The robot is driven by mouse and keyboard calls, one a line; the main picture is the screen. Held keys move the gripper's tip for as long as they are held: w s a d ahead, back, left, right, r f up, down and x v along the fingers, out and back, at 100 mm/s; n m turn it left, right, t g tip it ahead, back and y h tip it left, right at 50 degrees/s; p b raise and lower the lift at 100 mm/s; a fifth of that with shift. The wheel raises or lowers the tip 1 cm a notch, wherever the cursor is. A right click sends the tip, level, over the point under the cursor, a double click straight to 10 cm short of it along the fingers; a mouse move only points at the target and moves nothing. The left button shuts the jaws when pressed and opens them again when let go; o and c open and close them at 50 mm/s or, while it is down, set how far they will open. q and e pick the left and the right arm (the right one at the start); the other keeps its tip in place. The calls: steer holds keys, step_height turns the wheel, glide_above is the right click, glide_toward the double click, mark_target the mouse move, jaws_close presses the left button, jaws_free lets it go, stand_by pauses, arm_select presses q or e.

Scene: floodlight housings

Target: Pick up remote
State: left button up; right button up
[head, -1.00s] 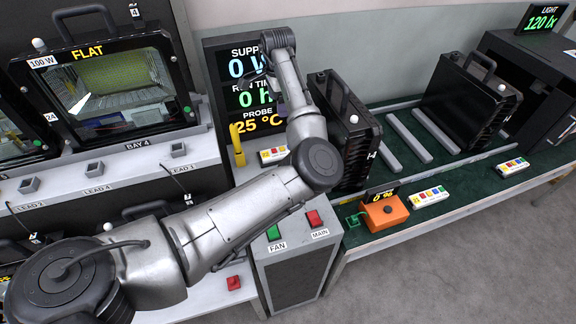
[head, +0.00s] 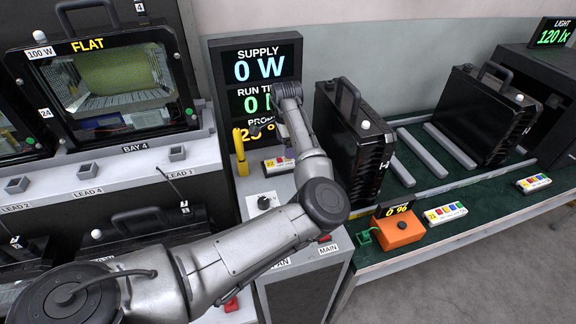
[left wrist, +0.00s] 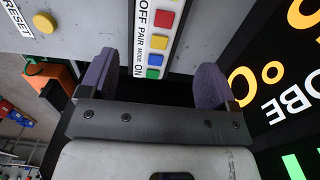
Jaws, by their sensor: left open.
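A white remote (head: 278,165) with coloured buttons lies on the grey bench top below the display board. It also shows in the left wrist view (left wrist: 158,35), with red, yellow, blue and green buttons and printed labels. My left gripper (left wrist: 155,88) is open, its two purple-padded fingers apart on either side of the line of the remote, whose near end lies between them in the picture. I cannot tell the height gap. In the head view my left gripper (head: 284,133) is mostly hidden by my arm, close above the remote. My right gripper is not in view.
The display board (head: 256,85) stands close behind, with a yellow handle (head: 241,151) beside it. A black housing (head: 352,140) stands just to the right. A knob (head: 265,203) is in front. Similar remotes lie on the green bench, one beside an orange box (head: 398,228).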

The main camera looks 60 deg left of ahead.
mark_target(288, 163)
arm_select(q)
steer(key=shift+d+f+b, duration=0.2)
steer(key=shift+f+b, duration=0.45)
steer(key=shift+f, duration=0.75)
steer(key=shift+d+f+b, duration=0.15)
steer(key=shift+f+b, duration=0.45)
steer(key=shift+f, duration=0.75)
steer(key=shift+c, duration=1.3)
steer(key=c, duration=0.8)
steer(key=shift+r, duration=0.1)
